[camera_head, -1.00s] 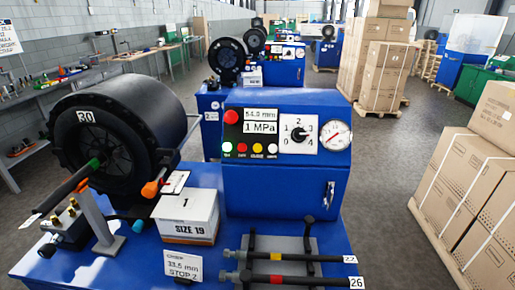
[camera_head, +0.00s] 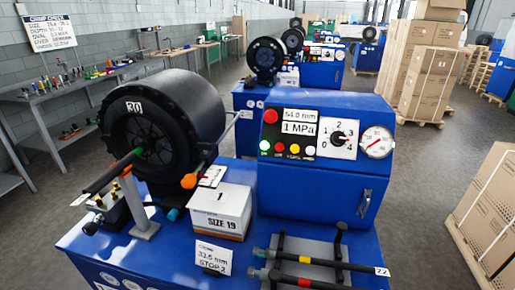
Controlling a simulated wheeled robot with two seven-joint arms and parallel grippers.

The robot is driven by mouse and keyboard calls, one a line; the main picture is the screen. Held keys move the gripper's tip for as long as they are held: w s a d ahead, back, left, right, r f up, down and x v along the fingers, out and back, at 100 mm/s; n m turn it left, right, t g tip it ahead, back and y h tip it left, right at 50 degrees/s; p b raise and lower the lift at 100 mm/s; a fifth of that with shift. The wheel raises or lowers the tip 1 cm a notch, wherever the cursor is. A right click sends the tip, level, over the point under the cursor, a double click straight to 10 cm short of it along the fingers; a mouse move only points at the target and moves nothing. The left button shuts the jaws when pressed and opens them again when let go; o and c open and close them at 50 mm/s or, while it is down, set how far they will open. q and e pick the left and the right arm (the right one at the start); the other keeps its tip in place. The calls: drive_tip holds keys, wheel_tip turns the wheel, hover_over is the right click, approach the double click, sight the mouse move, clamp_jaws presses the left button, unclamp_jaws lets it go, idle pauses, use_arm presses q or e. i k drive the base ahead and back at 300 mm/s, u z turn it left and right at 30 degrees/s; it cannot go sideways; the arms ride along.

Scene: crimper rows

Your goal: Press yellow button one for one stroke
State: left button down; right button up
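The yellow button (camera_head: 294,148) sits in a row of small round buttons on the black panel of the blue control box (camera_head: 320,190). A green button (camera_head: 264,145) and a red button (camera_head: 279,147) are to its left, and a white button (camera_head: 310,150) is to its right. A larger red knob (camera_head: 270,116) is above the row. The display (camera_head: 299,121) reads 54.0 mm and 1 MPa. A dial marked 0 to 4 (camera_head: 338,138) and a round gauge (camera_head: 377,142) are to the right. Neither of my grippers is in view.
A large black crimper drum (camera_head: 185,105) stands left of the box. A white SIZE 19 carton (camera_head: 220,208), a STOP 2 sign (camera_head: 212,257) and black rods (camera_head: 320,263) occupy the blue bench (camera_head: 150,258). Cardboard boxes (camera_head: 490,215) stand at right.

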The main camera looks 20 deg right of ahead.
sight(295, 148)
drive_tip(key=u, duration=1.4)
drive_tip(key=k, duration=1.75)
drive_tip(key=z, duration=2.25)
drive_tip(key=i, duration=0.5)
drive_tip(key=u, duration=0.05)
